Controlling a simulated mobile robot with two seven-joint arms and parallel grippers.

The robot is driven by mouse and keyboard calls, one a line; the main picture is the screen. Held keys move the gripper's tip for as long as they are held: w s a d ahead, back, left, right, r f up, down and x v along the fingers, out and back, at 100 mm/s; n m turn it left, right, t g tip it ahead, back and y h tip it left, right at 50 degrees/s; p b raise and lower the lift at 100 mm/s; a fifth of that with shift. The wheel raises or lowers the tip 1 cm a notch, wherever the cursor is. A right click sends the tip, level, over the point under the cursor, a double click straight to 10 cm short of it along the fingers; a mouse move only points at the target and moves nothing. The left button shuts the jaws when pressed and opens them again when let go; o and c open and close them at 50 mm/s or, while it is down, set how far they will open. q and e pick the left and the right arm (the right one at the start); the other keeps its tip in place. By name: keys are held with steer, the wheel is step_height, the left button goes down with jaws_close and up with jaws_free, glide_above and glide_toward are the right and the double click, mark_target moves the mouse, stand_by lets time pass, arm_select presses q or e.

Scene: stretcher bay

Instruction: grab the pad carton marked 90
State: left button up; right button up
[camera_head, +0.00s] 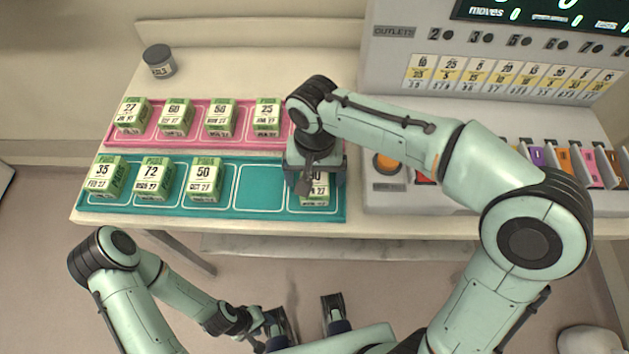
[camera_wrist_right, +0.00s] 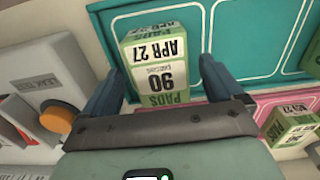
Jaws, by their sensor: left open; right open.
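The pad carton marked 90 (camera_wrist_right: 158,62), green and white with APR 27 on its label, sits in the teal tray (camera_head: 262,190). In the head view the carton (camera_head: 315,201) is in the rightmost compartment, largely hidden by my right gripper. My right gripper (camera_head: 314,180) is open above it. In the right wrist view its fingers (camera_wrist_right: 160,82) are on either side of the carton, with a gap visible on the right; I cannot tell if the left finger touches. My left gripper (camera_head: 308,312) is open and empty, low in front of the table.
Other cartons, 35 (camera_head: 105,173), 72 (camera_head: 153,178) and 50 (camera_head: 205,180), stand in the teal tray; its fourth compartment is empty. The pink tray (camera_head: 282,140) behind holds several cartons. A machine with an orange button (camera_head: 387,163) stands close on the right. A grey jar (camera_head: 159,61) is at back left.

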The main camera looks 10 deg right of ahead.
steer(key=shift+f, duration=0.7)
steer(key=c, duration=1.2)
